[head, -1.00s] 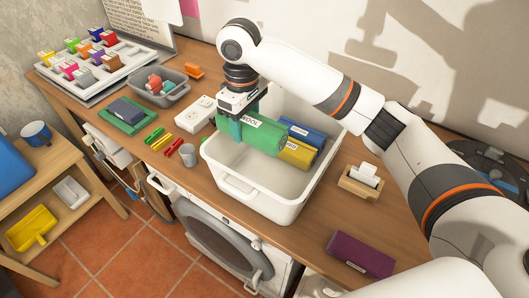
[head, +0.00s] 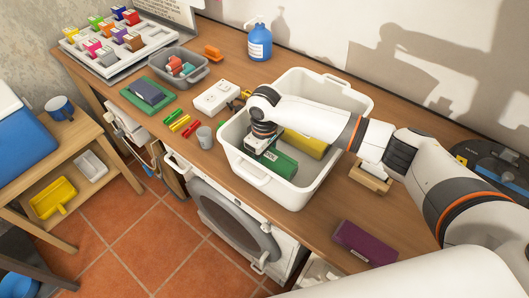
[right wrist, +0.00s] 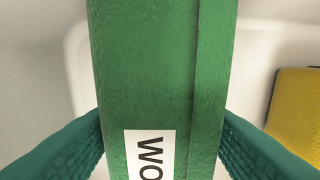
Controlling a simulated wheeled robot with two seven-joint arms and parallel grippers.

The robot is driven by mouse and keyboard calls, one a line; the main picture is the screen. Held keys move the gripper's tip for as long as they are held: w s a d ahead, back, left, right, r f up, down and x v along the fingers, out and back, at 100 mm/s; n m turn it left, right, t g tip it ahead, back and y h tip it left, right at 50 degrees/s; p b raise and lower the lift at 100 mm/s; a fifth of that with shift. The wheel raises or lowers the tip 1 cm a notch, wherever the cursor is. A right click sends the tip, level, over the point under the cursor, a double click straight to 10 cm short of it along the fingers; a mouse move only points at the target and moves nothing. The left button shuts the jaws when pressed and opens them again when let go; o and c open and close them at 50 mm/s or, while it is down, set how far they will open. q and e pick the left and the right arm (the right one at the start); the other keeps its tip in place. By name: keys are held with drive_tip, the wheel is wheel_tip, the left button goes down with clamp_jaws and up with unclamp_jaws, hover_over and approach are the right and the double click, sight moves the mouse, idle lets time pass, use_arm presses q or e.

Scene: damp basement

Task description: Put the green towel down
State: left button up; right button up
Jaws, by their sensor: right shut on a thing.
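The green towel (head: 279,164) is a rolled bundle with a white label, low inside the white basket (head: 288,198). My right gripper (head: 258,158) reaches down into the basket and is shut on the towel. In the right wrist view the green towel (right wrist: 160,75) runs between my two teal fingers (right wrist: 160,140), which press its sides; part of its label, "WO", shows. A yellow towel (head: 306,143) lies beside it in the basket and also shows at the right edge of the right wrist view (right wrist: 297,115). Whether the green towel touches the basket floor is hidden. My left gripper is not in view.
A purple towel (head: 363,243) lies on the counter at the front right. A wooden box with white sheets (head: 369,177) stands right of the basket. A grey cup (head: 205,137) and a white socket block (head: 211,97) stand left of it. A blue bottle (head: 259,42) is behind.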

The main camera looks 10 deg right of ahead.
drive_tip(key=o, duration=1)
drive_tip(key=shift+f, duration=0.1)
wheel_tip(320, 180, up, 12)
drive_tip(key=shift+r+b, duration=0.15)
drive_tip(key=shift+b, duration=0.95)
